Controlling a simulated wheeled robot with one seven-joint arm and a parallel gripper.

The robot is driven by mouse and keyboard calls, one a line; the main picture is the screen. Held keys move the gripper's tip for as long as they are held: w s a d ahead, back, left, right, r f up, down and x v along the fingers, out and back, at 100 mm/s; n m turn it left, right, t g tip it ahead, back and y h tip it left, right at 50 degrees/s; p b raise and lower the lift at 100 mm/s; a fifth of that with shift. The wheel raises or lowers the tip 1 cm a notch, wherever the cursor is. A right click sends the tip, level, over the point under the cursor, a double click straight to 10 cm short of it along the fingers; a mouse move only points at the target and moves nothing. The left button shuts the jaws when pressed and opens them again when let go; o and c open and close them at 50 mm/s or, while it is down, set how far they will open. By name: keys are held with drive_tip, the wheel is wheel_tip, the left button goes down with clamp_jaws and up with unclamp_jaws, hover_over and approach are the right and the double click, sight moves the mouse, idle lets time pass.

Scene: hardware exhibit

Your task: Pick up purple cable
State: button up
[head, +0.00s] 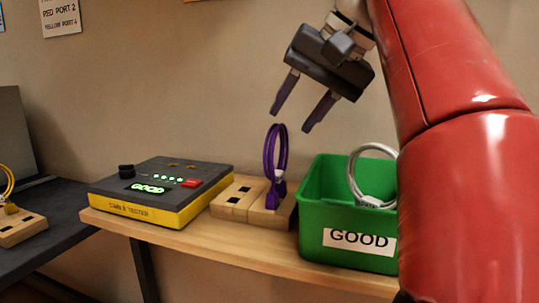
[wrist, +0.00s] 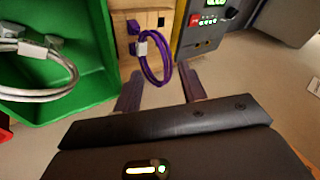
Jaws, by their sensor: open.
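The purple cable (head: 276,155) is a coiled loop standing upright on a wooden block (head: 240,198) on the wooden table, between the cable tester and the green bin. In the wrist view the purple cable (wrist: 153,57) shows ahead of the fingers, its connector end at the block. My gripper (head: 294,116) is open and empty, above the cable and a little to its right in the head view. In the wrist view the two fingers of my gripper (wrist: 160,90) are spread apart, with the lower part of the loop near the gap between them. The gripper appears apart from the cable.
A green bin (head: 318,217) labelled GOOD holds a white cable (head: 366,186) right of the block. A black and yellow cable tester (head: 150,205) showing GOOD sits left. A dark table (head: 50,222) at far left bears a yellow cable.

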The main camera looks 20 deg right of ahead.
sight(276, 129)
drive_tip(key=x, duration=0.2)
drive_tip(key=b+x, duration=0.1)
drive_tip(key=x, duration=0.2)
drive_tip(key=b+x, duration=0.1)
drive_tip(key=x, duration=0.2)
drive_tip(key=shift+w+a+r, duration=0.25)
drive_tip(key=shift+w, duration=0.1)
clamp_jaws()
